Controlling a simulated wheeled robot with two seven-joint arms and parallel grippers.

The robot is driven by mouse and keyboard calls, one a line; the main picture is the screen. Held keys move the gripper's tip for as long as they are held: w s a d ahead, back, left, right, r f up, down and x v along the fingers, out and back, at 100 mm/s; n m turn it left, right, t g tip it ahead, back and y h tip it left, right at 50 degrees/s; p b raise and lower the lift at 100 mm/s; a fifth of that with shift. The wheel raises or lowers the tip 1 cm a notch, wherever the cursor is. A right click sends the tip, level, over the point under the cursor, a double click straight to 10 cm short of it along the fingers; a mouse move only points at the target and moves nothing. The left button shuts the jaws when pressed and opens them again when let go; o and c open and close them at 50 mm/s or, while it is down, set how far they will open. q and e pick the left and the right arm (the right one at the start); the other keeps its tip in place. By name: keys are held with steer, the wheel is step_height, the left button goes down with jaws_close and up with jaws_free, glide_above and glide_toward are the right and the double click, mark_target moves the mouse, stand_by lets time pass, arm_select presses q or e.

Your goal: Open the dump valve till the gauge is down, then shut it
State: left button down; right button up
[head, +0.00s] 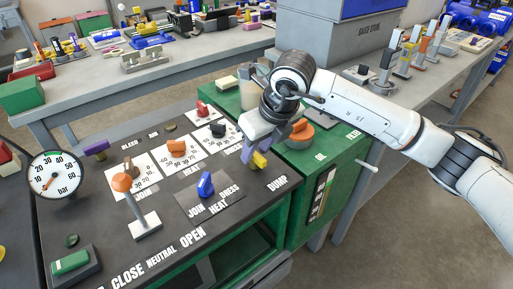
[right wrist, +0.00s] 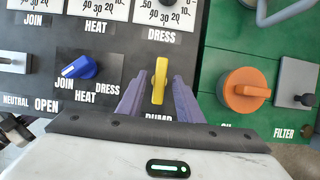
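The dump valve has a yellow lever handle (right wrist: 160,80) above the DUMP label on the dark panel. It also shows in the head view (head: 260,160), partly covered by my gripper. In the wrist view the handle points almost straight up and down. My right gripper (right wrist: 159,85) is open, its purple fingers on either side of the handle with a gap on each side. In the head view my right gripper (head: 253,154) is low over the panel's right edge. The round white bar gauge (head: 55,175) stands at the left, its needle pointing to the lower left. My left gripper is not in view.
A blue JOIN/HEAT/DRESS knob (head: 205,186) sits left of the valve. An orange-topped lever (head: 122,184) stands farther left. Several small dial knobs lie behind.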

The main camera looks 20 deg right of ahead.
jaws_close()
steer(key=shift+f+n+b, duration=0.1)
steer(key=shift+n+b, duration=0.4)
jaws_free()
steer(key=shift+r, duration=0.2)
steer(key=v, duration=1)
steer(key=shift+d, duration=0.2)
steer(key=shift+w+r, duration=0.1)
